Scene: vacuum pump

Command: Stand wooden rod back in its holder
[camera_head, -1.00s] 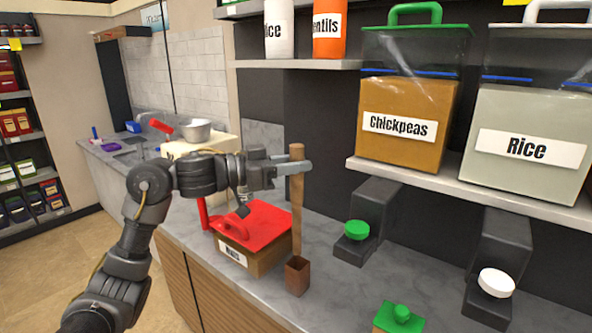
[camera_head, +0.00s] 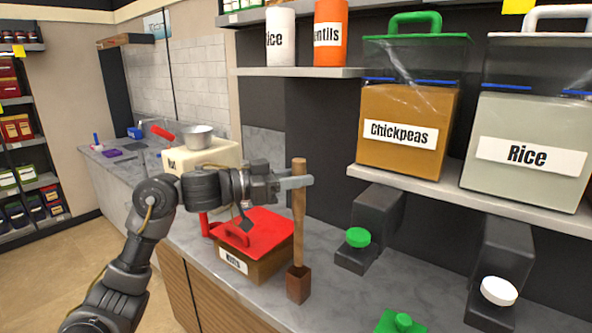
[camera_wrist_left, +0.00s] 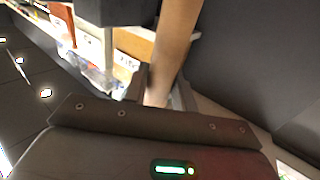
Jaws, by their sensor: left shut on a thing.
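The wooden rod (camera_head: 299,220) stands nearly upright on the counter's near side. My left gripper (camera_head: 296,183) is shut on its upper part, with a short length of rod above the fingers. The wrist view also shows the rod (camera_wrist_left: 174,45) between the gripper's fingers (camera_wrist_left: 160,95). The holder (camera_head: 299,287) is a small brown square cup on the counter, directly below the gripper. The rod's lower end meets the holder's opening and looks to be inside it; how deep is hidden by the cup wall. My right gripper is not in view.
A box with a red lid (camera_head: 258,240) stands just left of the holder. A black dispenser with a green cap (camera_head: 358,237) is to the right, and a green-lidded container (camera_head: 402,321) is at the front. Shelves with Chickpeas (camera_head: 405,130) and Rice (camera_head: 525,150) bins overhang the right side.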

